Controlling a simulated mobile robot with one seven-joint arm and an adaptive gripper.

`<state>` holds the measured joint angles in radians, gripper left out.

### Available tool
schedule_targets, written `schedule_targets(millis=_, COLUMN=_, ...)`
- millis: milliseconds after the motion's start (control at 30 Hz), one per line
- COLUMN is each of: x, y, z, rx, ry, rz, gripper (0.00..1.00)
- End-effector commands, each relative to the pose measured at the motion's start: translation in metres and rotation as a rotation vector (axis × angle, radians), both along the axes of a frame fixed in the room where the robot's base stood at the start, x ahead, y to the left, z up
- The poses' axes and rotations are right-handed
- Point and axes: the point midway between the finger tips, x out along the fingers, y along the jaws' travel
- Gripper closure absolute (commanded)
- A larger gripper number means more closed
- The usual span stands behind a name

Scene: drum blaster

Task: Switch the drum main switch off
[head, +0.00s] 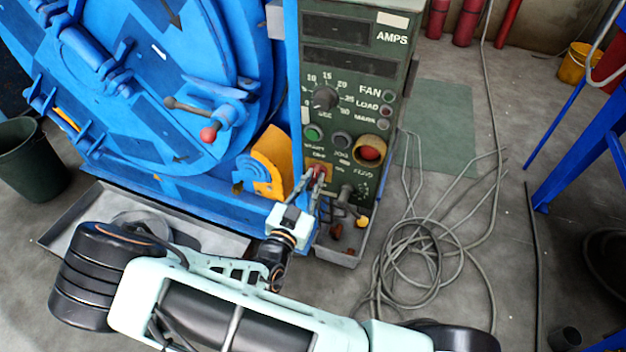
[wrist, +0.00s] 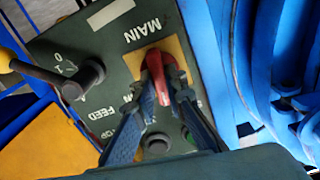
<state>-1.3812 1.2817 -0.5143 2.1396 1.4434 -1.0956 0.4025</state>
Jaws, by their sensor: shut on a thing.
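The red main switch handle (head: 319,172) sits on a yellow plate low on the left of the dark green control panel (head: 345,97). In the wrist view the red handle (wrist: 157,72) stands on the yellow plate (wrist: 176,48) beside the word MAIN. My gripper (head: 315,190) reaches the panel from below. In the wrist view its fingers (wrist: 157,98) lie on both sides of the handle and are shut on it. The fingers hide part of the plate and its markings, so I cannot read the switch position.
The blue drum machine (head: 150,90) stands left of the panel. A black feed lever (wrist: 85,75) and push buttons (wrist: 157,143) sit near the switch. A red button (head: 370,154) is to its upper right. Coiled grey cables (head: 410,255) lie on the floor at right.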

Motion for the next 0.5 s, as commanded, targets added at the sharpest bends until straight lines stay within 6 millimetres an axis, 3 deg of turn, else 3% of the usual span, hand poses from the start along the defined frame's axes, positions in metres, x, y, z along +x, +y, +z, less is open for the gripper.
schedule_targets(millis=500, x=-0.0004, y=0.0003, z=-0.0005, rx=-0.138, ry=0.051, rz=0.000, gripper=1.00)
